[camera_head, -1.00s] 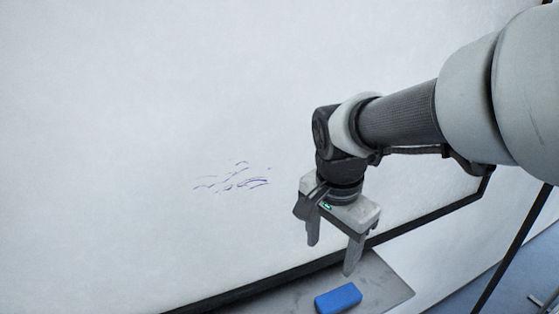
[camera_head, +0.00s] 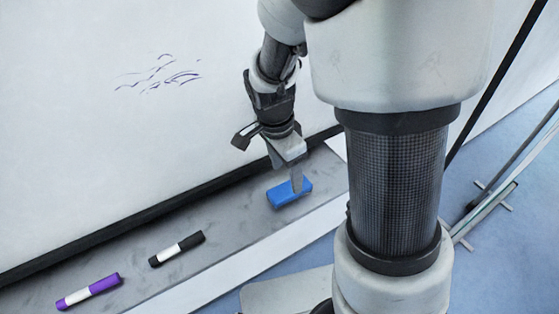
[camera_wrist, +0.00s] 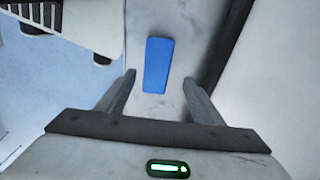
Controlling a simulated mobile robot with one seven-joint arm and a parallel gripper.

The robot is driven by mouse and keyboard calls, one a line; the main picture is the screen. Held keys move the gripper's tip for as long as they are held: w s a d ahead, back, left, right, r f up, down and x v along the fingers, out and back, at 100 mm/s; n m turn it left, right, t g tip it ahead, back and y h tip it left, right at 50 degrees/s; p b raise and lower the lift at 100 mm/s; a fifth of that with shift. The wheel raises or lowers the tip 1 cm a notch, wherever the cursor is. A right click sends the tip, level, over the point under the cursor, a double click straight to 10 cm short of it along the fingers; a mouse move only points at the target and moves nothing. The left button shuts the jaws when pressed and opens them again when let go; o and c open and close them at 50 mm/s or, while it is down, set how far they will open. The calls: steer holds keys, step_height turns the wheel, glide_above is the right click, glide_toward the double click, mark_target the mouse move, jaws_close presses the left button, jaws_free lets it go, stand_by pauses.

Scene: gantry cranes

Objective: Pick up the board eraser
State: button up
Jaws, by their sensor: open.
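The board eraser (camera_head: 284,195) is a blue block lying on the grey tray (camera_head: 232,213) below the whiteboard. In the wrist view the eraser (camera_wrist: 158,65) lies lengthwise between the lines of the two fingers, a little beyond their tips. My gripper (camera_head: 284,178) points down over the eraser in the head view, and one finger covers part of it. In the wrist view my gripper (camera_wrist: 160,80) is open with nothing between its fingers. I cannot tell the exact height of the fingertips above the eraser.
A black marker (camera_head: 177,248) and a purple marker (camera_head: 88,291) lie on the tray to the left. The whiteboard (camera_head: 120,150) with purple scribbles (camera_head: 160,75) rises behind the tray. Blue floor (camera_head: 500,240) and a metal stand foot (camera_head: 485,215) are at the right.

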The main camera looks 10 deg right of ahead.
mark_target(289, 188)
steer(key=f, duration=0.4)
steer(key=shift+s+d+f, duration=0.2)
steer(key=shift+s+d, duration=0.1)
steer(key=shift+d, duration=0.05)
steer(key=shift+w+f, duration=0.1)
steer(key=shift+f, duration=0.35)
steer(key=c, duration=1.2)
steer(key=shift+o, duration=0.2)
step_height(289, 188, up, 10)
steer(key=shift+p, duration=0.3)
